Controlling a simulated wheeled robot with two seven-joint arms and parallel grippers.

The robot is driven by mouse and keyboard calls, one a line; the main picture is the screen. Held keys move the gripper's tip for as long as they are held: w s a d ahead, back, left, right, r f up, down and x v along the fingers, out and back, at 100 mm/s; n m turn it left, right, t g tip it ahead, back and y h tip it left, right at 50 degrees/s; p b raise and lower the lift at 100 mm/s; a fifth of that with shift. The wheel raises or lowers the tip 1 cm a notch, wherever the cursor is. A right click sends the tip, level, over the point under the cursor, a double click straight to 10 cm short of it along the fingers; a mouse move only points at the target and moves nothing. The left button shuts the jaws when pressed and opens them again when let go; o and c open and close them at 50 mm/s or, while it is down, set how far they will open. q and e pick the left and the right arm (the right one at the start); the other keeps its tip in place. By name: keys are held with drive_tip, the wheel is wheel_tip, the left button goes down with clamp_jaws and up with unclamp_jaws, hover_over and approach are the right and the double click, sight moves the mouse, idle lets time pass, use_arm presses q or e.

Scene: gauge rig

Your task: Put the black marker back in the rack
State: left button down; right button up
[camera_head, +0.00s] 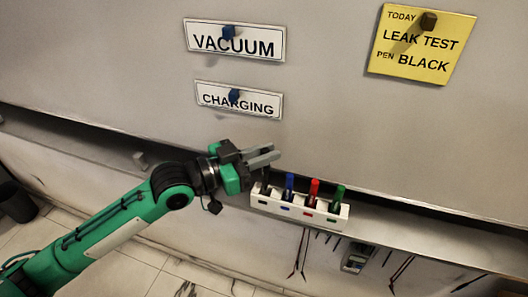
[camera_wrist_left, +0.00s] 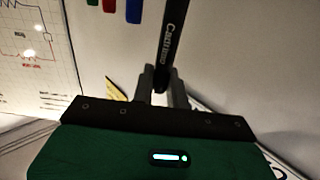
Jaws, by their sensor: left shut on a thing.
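My left gripper (camera_head: 262,157) is just above the left end of the white marker rack (camera_head: 298,214). It is shut on the black marker (camera_head: 265,184); in the left wrist view the marker (camera_wrist_left: 172,42) runs up from between the fingers (camera_wrist_left: 161,88). The marker's lower part is over the rack's leftmost place; I cannot tell whether it is in the slot or just above it. A blue marker (camera_head: 289,184), a red marker (camera_head: 313,189) and a green marker (camera_head: 338,195) stand upright in the rack to the right. My right gripper is not in view.
The rack sits along the ledge (camera_head: 420,238) below a grey board. The board bears a VACUUM sign (camera_head: 238,42), a CHARGING sign (camera_head: 238,100) and a yellow note (camera_head: 420,45) reading LEAK TEST, PEN BLACK. Cables and a small device (camera_head: 357,258) hang below the ledge.

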use_arm(q)
drive_tip(key=shift+f+b, duration=1.2)
drive_tip(key=shift+f, duration=0.55)
drive_tip(key=c, duration=0.7)
unclamp_jaws()
drive_tip(key=shift+c, duration=0.2)
drive_tip(key=shift+r, duration=0.1)
wheel_tip(320, 180, up, 2)
drive_tip(key=shift+r+p, duration=0.15)
drive_tip(key=shift+p, duration=0.85)
drive_tip(key=shift+r+p, duration=3)
drive_tip(key=shift+r, duration=0.85)
drive_tip(key=shift+f, duration=0.15)
